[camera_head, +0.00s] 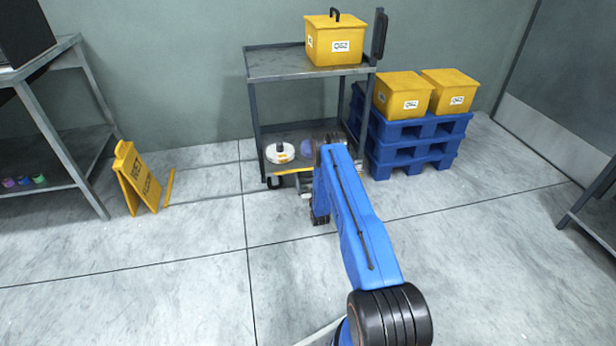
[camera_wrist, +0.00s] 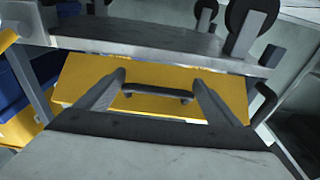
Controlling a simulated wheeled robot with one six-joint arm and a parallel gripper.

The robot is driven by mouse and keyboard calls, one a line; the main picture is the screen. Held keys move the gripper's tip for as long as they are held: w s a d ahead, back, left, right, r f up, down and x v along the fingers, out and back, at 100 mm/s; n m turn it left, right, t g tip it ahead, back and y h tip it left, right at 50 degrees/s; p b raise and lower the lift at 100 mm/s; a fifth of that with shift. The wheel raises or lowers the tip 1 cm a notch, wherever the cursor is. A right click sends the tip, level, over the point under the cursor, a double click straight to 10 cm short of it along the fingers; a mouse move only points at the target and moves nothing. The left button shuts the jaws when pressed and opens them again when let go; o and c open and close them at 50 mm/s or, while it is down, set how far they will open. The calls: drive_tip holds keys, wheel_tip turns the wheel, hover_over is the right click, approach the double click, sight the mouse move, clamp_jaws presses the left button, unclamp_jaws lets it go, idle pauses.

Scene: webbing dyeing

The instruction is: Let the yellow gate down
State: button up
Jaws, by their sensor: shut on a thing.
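The yellow gate (camera_head: 293,171) is a thin strip at the front edge of the grey cart's lower shelf in the head view. In the wrist view, which looks turned over, it is a broad yellow panel (camera_wrist: 80,78) with a black bar handle (camera_wrist: 158,93). My gripper (camera_wrist: 160,80) has one finger at each end of this handle and is shut on it.
The cart (camera_head: 282,64) carries a lidded yellow bin (camera_head: 322,48) on top. A white reel (camera_head: 277,157) lies on its lower shelf. Blue pallets (camera_head: 412,150) with two yellow bins stand right. A yellow floor sign (camera_head: 140,182) stands left. The floor between is clear.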

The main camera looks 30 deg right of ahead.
drive_tip(key=shift+a+f, duration=0.2)
drive_tip(key=shift+f, duration=0.35)
drive_tip(key=shift+w+f, duration=0.15)
drive_tip(key=shift+f, duration=0.1)
clamp_jaws()
drive_tip(key=c, duration=0.8)
unclamp_jaws()
drive_tip(key=shift+r, duration=0.15)
drive_tip(key=o, duration=2)
drive_tip(key=shift+d+r, duration=0.1)
drive_tip(key=shift+d, duration=0.1)
drive_tip(key=shift+o, duration=0.2)
drive_tip(key=v, duration=1.7)
drive_tip(key=shift+s, duration=0.25)
